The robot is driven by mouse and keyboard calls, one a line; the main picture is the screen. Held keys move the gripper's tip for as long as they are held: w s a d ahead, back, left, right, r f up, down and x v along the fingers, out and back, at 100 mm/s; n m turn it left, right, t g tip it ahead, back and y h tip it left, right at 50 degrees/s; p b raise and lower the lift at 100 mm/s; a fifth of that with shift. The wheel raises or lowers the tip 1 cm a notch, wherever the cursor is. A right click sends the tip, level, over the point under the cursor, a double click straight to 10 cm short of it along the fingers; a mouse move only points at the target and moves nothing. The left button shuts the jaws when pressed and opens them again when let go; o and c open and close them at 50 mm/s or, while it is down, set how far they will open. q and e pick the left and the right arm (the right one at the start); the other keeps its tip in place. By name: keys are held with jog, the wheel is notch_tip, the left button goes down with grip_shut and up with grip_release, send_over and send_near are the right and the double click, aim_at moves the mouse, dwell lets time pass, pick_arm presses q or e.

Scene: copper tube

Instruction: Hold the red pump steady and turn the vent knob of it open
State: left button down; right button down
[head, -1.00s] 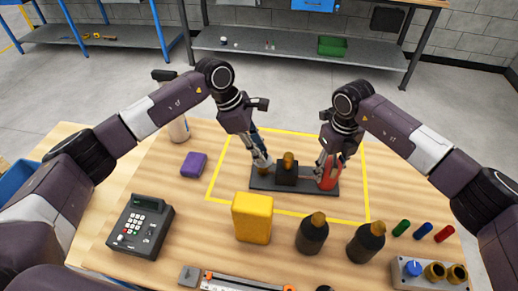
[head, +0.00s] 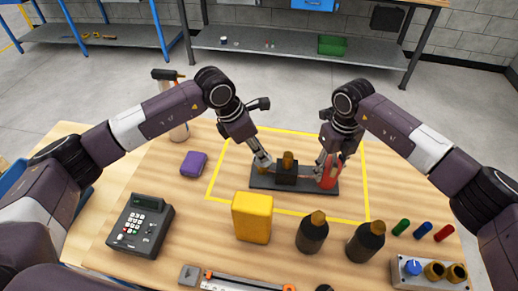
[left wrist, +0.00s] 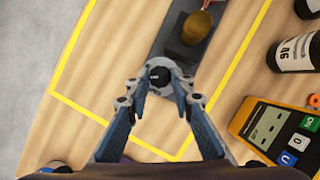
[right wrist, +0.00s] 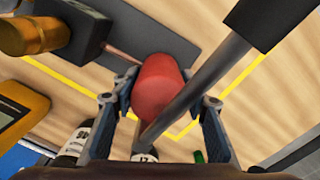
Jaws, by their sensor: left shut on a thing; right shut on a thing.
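The red pump (head: 330,180) stands upright at the right end of a dark base plate (head: 290,189); it also shows in the right wrist view (right wrist: 162,88). My right gripper (head: 328,168) is shut around the pump, one finger on each side. The vent knob, round and black with a white mark, is at the plate's other end, seen in the left wrist view (left wrist: 157,75). My left gripper (head: 263,163) is shut on the knob, its fingertips on both sides. In the head view the fingers largely cover the knob.
Between the grippers stands a dark block (head: 287,174) with a brass top, close to both. A yellow box (head: 252,217) and dark bottles (head: 312,233) stand in front. A yellow outline surrounds the plate. A purple block (head: 194,164) lies at left.

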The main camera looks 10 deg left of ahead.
pick_arm(q)
jog(key=n, duration=0.2)
jog(key=n+t+y, duration=0.1)
jog(key=n, duration=0.3)
jog(key=shift+s+d+n+t+y, duration=0.2)
jog(key=shift+d+n+t+y, duration=0.1)
jog(key=shift+t+y, duration=0.1)
pick_arm(e)
jog(key=shift+w, duration=0.1)
pick_arm(q)
jog(key=n+y, duration=0.2)
jog(key=n, duration=0.4)
jog(key=shift+d, duration=0.15)
jog(key=c, duration=1.7)
grip_release()
jog(key=shift+r, duration=0.1)
jog(key=v, duration=1.1)
jog(key=shift+s+d+r, duration=0.25)
jog(key=shift+s+r, duration=0.05)
jog(key=shift+s, duration=0.05)
